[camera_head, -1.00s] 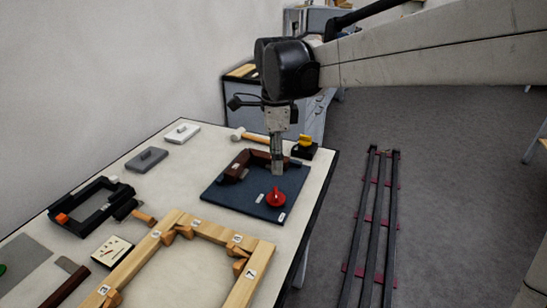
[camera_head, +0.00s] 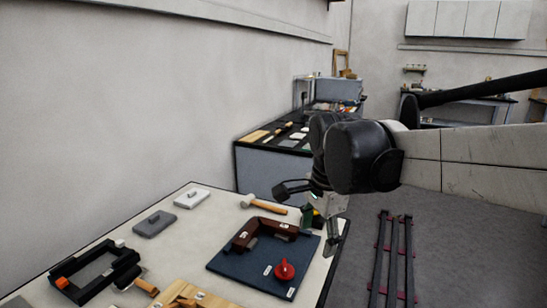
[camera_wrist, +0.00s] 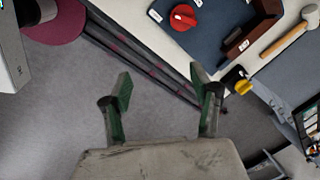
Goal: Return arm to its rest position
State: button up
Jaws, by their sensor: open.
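My gripper (camera_wrist: 160,95) shows in the wrist view with its two green-edged fingers spread apart and nothing between them. Below and beyond the fingers are the grey floor and dark rails. In the head view my arm comes in from the right, and the wrist hangs over the table's right edge, beside the blue mat (camera_head: 262,262). On the mat lie a dark brown corner-shaped frame piece (camera_head: 250,232) and a red round knob (camera_head: 284,270), both apart from my gripper.
A yellow-topped black item (camera_wrist: 240,84) sits near the table edge. A workbench (camera_head: 270,165) stands behind. Floor rails (camera_head: 391,255) lie to the right.

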jog(key=s+d+f+n+t, duration=0.2)
jog(key=s+d+f+n, duration=0.1)
jog(key=s+d+n, duration=0.2)
jog(key=s+d+f+n+t, duration=0.2)
jog(key=s+d+n, duration=0.3)
jog(key=s, duration=0.5)
jog(key=n+t, duration=0.1)
jog(key=n, duration=0.1)
jog(key=shift+s+d+f+n, duration=0.2)
jog(key=shift+s+f+n, duration=0.1)
jog(key=shift+f, duration=0.1)
